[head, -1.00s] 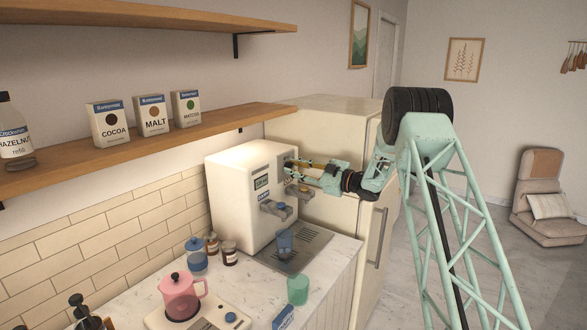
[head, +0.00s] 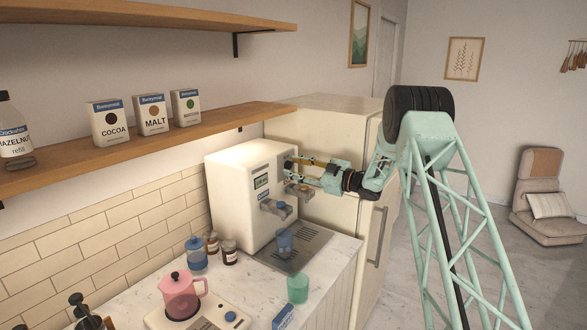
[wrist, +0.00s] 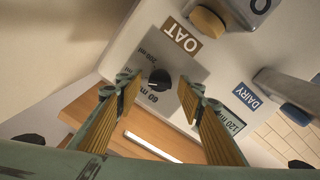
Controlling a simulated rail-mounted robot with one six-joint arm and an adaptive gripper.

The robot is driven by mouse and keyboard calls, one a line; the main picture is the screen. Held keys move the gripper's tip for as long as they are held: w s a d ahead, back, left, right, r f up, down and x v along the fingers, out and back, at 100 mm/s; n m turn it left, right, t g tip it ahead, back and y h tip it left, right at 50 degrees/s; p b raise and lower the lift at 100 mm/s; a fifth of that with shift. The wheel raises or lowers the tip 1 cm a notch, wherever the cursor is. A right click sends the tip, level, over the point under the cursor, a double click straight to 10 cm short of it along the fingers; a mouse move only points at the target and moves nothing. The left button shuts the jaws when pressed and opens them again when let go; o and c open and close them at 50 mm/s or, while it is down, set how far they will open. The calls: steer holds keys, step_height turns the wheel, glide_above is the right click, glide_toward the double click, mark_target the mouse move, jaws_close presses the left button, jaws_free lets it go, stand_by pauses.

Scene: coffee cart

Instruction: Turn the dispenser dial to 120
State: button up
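The dispenser (head: 232,190) is a cream box on the counter. In the wrist view its black round dial (wrist: 160,79) sits on a grey plate with volume labels; "60 ml" is readable beside it and another label is partly hidden by a finger. A small pale mark shows on the dial's lower edge, near the "60 ml" label. A small display (wrist: 232,121) reads about "120 ml". My gripper (wrist: 158,92) is open, its two fingers on either side of the dial with gaps showing. In the head view my gripper (head: 291,168) is at the dispenser's front; the dial is hard to make out there.
An "OAT" label (wrist: 181,38) and a "DAIRY" label (wrist: 248,96) mark spouts beside the dial. A green cup (head: 298,289) and a pink pot (head: 181,296) stand on the counter. The fridge is behind.

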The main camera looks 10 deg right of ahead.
steer(key=v, duration=1.1)
steer(key=shift+s+d, duration=0.2)
